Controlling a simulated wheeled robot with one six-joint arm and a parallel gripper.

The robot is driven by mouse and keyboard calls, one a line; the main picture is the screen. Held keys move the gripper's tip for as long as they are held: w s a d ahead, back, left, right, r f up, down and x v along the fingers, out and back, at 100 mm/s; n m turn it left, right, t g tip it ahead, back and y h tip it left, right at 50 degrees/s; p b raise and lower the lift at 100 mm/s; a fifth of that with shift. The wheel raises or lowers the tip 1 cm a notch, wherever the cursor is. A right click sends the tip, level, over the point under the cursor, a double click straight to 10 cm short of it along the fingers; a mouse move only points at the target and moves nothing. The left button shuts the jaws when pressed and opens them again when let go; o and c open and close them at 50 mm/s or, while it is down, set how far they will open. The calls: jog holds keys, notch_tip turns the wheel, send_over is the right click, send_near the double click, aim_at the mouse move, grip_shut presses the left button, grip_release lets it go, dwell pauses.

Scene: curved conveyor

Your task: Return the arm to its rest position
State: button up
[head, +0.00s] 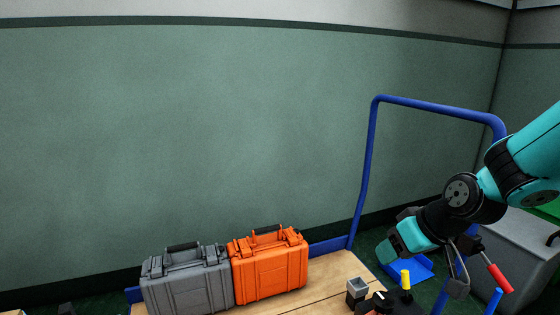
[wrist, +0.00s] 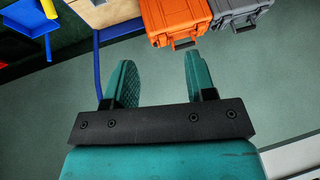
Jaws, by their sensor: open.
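My arm comes in from the right in the head view, teal and black. My gripper (wrist: 160,88) shows in the wrist view with its two teal fingers apart and nothing between them. The wrist view also shows the orange case (wrist: 178,16) and the grey case (wrist: 240,10) beyond the fingers.
The cart's blue handle frame (head: 367,165) rises behind the arm. A small grey box (head: 357,287) and a yellow-topped item (head: 405,280) are below the gripper. A grey cabinet (head: 515,250) stands at the right. The space before the green wall (head: 180,130) is clear.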

jog(key=s+a+r+n+g, duration=0.1)
jog(key=s+a+r+g, duration=0.15)
jog(key=s, duration=0.55)
jog(key=s+a+r+n+g, duration=0.1)
jog(key=s+a+r, duration=0.2)
jog(key=s, duration=0.4)
jog(key=s+a+r+n+g, duration=0.1)
jog(key=s+a+r+g, duration=0.15)
jog(key=s, duration=0.55)
notch_tip(320, 180, up, 33)
jog(key=t+p, duration=0.1)
jog(key=p, duration=3.1)
jog(key=shift+w+r+p, duration=0.2)
jog(key=shift+w+p, duration=0.15)
jog(key=shift+p, duration=0.05)
